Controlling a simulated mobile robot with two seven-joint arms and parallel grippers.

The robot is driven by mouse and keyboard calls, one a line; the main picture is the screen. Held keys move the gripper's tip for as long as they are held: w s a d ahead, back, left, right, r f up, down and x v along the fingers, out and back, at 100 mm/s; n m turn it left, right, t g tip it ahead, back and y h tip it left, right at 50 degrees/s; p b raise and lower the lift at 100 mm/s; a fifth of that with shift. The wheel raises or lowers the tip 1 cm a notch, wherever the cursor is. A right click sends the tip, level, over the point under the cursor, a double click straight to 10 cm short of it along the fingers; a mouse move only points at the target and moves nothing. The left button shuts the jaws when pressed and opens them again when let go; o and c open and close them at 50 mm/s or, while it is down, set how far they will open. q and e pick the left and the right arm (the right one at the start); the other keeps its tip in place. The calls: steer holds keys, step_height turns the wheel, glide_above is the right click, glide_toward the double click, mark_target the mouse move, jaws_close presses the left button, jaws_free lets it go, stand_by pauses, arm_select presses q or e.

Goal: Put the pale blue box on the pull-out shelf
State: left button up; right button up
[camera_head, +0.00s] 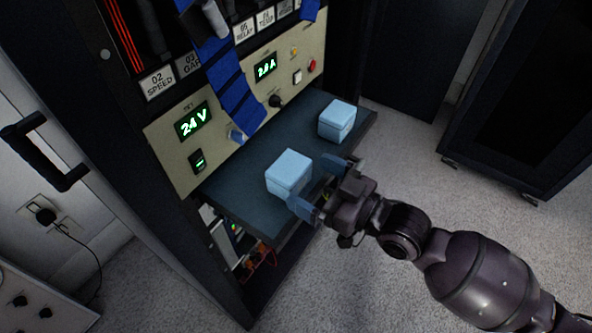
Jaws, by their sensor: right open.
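Two pale blue boxes rest on the dark pull-out shelf (245,190). The nearer box (288,172) sits near the shelf's front edge, around its middle. The other box (337,120) stands farther along, near the right end. My right gripper (325,183) is open at the front edge, its blue-tipped fingers spread. One fingertip is close to the nearer box's lower right side; I cannot tell whether it touches. Nothing is held between the fingers. My left gripper is not in view.
A beige panel (225,115) with green displays, knobs and buttons rises behind the shelf. A blue strap (232,85) hangs in front of it. Cables (262,258) show below the shelf. Grey floor (400,150) is open at the right, before a dark cabinet (520,120).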

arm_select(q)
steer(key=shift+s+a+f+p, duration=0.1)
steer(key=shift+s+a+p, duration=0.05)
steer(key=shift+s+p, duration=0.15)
arm_select(e)
steer(key=v, duration=0.6)
steer(key=shift+s+d, duration=0.15)
steer(key=shift+s, duration=0.05)
